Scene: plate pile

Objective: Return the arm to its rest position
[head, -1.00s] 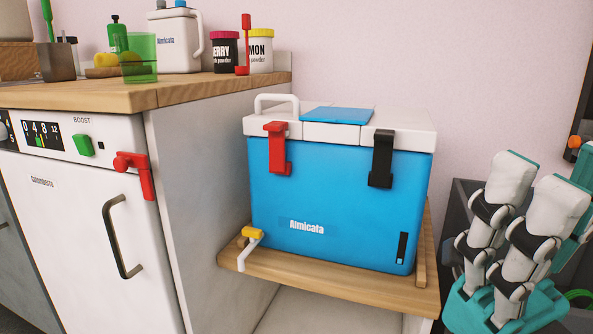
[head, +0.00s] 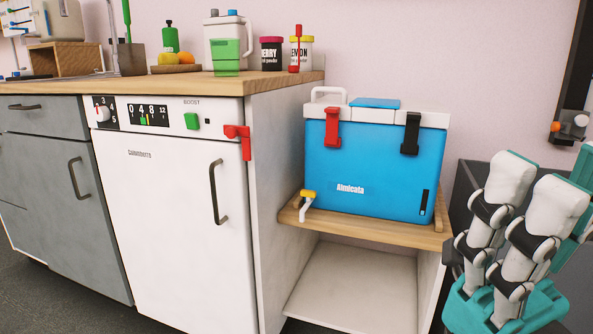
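My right gripper (head: 535,180), white and teal with black joints, is at the lower right of the head view. Its fingers point up and stand apart, with nothing between them. Part of it is cut off by the right edge. It is to the right of the wooden shelf and touches nothing that I can see. My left gripper and arm are not in view.
A blue cooler (head: 375,170) with a white lid stands on a wooden shelf (head: 410,234) above an open compartment. A white dishwasher (head: 165,205) and grey cabinet (head: 60,180) are at left. The counter (head: 270,83) holds a jug (head: 220,30), jars and cups.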

